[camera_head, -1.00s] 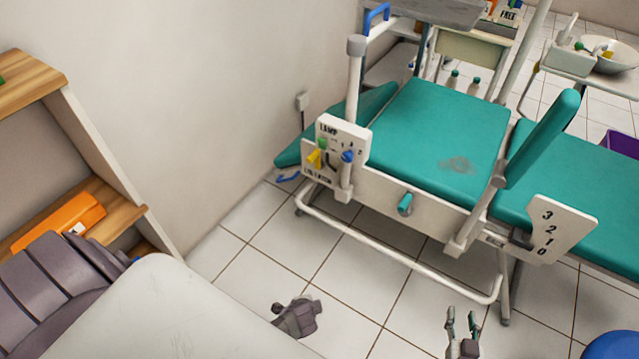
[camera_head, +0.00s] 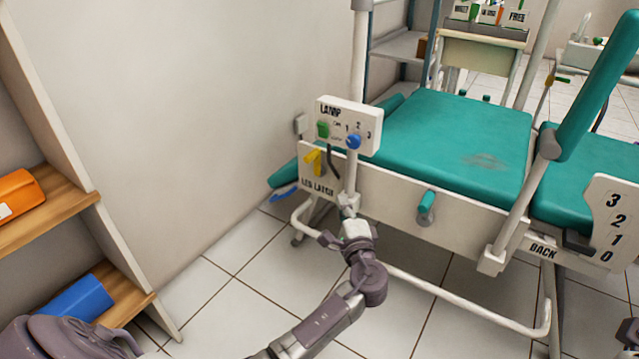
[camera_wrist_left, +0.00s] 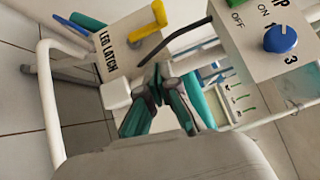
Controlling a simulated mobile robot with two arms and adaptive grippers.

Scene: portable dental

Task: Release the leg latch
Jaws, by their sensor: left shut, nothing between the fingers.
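The yellow leg latch lever (camera_head: 313,161) is on a white panel labelled LEG LATCH (camera_head: 318,188), at the near left corner of the teal dental chair (camera_head: 455,142). In the left wrist view the yellow lever (camera_wrist_left: 149,24) stands out from the panel at the top. My left gripper (camera_head: 350,222) is below and right of the lever, in front of the chair frame. In the left wrist view its fingers (camera_wrist_left: 160,78) are shut and empty, apart from the lever. A part of my right arm (camera_head: 628,334) shows at the lower right edge; its fingers cannot be made out.
The lamp box (camera_head: 348,125) with a blue knob (camera_head: 353,141) and green switch (camera_head: 323,129) is just above the latch. A post and dark cable stand close by. A white frame tube (camera_head: 465,309) runs low in front. Shelves (camera_head: 55,225) stand left; tiled floor between is clear.

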